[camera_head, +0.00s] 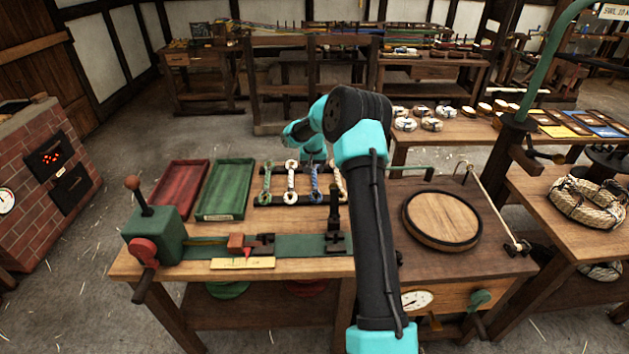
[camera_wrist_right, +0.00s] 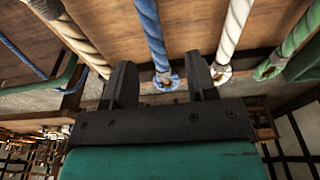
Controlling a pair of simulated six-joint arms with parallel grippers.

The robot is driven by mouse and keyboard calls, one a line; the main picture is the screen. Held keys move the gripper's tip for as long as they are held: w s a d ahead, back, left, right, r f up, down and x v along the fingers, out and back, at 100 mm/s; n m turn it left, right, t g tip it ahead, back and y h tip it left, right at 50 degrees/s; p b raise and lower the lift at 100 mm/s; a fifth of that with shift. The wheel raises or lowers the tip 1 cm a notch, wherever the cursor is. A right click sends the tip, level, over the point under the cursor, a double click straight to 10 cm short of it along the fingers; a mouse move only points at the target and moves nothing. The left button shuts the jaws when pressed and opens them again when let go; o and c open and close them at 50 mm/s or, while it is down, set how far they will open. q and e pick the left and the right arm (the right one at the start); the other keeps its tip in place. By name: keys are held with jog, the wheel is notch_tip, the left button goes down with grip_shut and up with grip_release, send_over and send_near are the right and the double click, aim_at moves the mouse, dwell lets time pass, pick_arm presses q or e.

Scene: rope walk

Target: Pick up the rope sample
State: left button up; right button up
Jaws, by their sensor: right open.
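Several short rope samples lie side by side on a dark rack (camera_head: 256,200) on the workbench: a green one (camera_head: 267,182), a white one (camera_head: 291,182), a blue-and-white one (camera_head: 315,184) and a tan one (camera_head: 339,182) partly hidden by my arm. My right gripper (camera_head: 319,167) is at the far end of the blue-and-white sample. In the right wrist view my right gripper (camera_wrist_right: 163,78) is open, and the blue-and-white sample (camera_wrist_right: 151,28) runs between its fingers without visible contact. The tan sample (camera_wrist_right: 77,38) and white sample (camera_wrist_right: 234,28) lie outside the fingers.
A red tray (camera_head: 180,187) and a green tray (camera_head: 226,188) lie left of the rack. A green clamp (camera_head: 152,235) and a yellow gauge (camera_head: 243,263) are near the front edge. A round wooden board (camera_head: 441,218) is on the right. My right arm covers the bench's middle.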

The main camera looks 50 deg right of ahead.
aim_at(315, 177)
jog(key=shift+w+d+f, duration=0.1)
jog(key=shift+d+f, duration=0.1)
jog(key=shift+f, duration=0.65)
jog(key=shift+s+d+f, duration=0.1)
jog(key=shift+d+f, duration=0.05)
jog(key=shift+f, duration=0.7)
jog(key=shift+w+d+f, duration=0.1)
jog(key=shift+d+f, duration=0.1)
jog(key=shift+f, duration=0.65)
jog(key=shift+c, duration=0.3)
grip_shut()
